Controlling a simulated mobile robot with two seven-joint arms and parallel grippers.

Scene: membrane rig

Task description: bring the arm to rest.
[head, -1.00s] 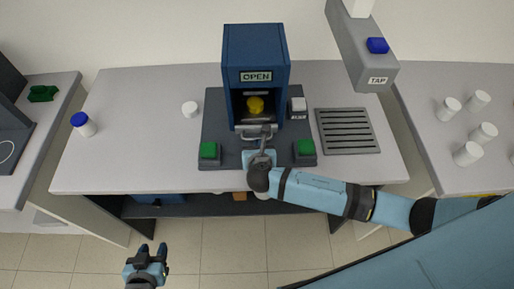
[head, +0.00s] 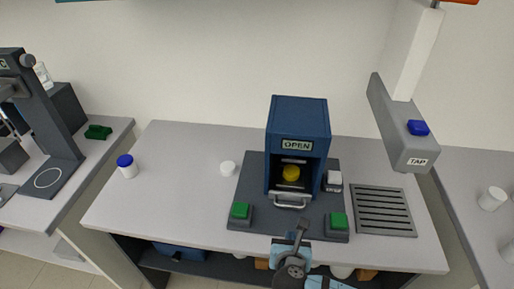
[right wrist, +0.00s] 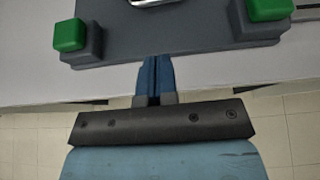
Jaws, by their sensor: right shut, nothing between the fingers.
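My right gripper (head: 300,226) is in front of the blue press-like rig (head: 298,118) labelled OPEN, over the front edge of its dark base plate (head: 262,190). It points toward the rig, between two green buttons (head: 240,210) and (head: 338,220). In the right wrist view its fingers (right wrist: 156,72) are closed together with nothing between them, just short of the base plate (right wrist: 160,40). A yellow round piece (head: 291,173) sits inside the rig's opening, above a metal handle (head: 290,204). My left gripper is out of the head view.
The bench (head: 170,190) is clear at left, apart from a blue-capped jar (head: 127,166) and a white cap (head: 228,168). A grey tap arm (head: 400,135) overhangs a slotted drain (head: 384,210) at right. White cups (head: 492,198) stand on the far right bench.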

